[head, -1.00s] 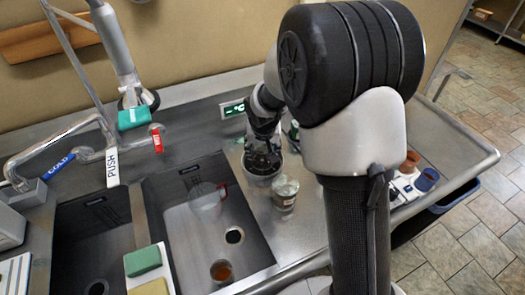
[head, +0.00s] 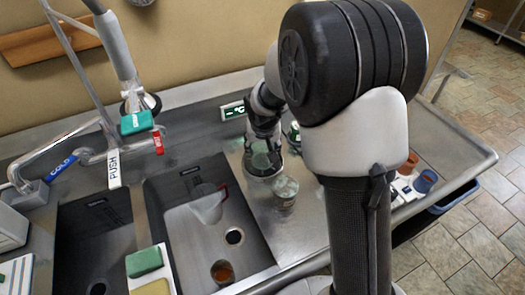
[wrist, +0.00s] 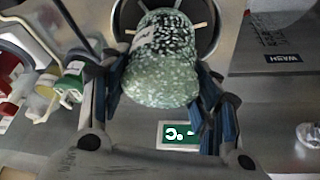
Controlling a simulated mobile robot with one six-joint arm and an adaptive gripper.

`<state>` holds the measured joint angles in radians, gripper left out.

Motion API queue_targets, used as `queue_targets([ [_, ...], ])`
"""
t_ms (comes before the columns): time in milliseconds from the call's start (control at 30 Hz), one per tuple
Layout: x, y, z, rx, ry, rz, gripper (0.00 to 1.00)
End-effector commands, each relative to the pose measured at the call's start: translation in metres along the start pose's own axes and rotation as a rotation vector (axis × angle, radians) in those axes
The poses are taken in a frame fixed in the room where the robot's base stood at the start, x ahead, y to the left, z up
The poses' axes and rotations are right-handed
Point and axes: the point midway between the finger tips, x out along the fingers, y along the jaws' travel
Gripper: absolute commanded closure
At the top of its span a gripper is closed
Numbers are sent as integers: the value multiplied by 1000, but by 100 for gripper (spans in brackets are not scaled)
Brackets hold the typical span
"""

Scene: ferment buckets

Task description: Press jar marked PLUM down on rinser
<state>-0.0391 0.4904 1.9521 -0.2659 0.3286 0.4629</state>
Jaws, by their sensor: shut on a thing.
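My gripper (head: 263,140) is shut on a glass jar with a green-white mottled look (wrist: 160,72). The blue-lined fingers clasp its two sides in the wrist view. A pale label with dark writing shows on the jar, but I cannot read it as PLUM. The rinser (wrist: 205,42), a dark round basin with metal spokes, lies just beyond and beneath the jar. The jar's far end overlaps the rinser, and whether it touches the spokes is hidden. In the head view the jar stands roughly upright below my gripper.
A second jar (head: 285,192) stands on the counter close by, near the sink edge. The sink (head: 188,240) on the left holds an amber-filled glass (head: 222,272) and a translucent vessel (head: 209,206). A green display (head: 233,110) sits behind my gripper.

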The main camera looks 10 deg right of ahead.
Motion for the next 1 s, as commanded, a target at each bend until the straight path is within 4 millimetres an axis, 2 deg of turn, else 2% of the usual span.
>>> queue_targets([
  [33, -8, 0, -4, 0, 3, -1, 72],
  [700, -57, 0, -25, 0, 5, -2, 72],
  [1000, -61, 0, -26, 0, 4, -1, 72],
])
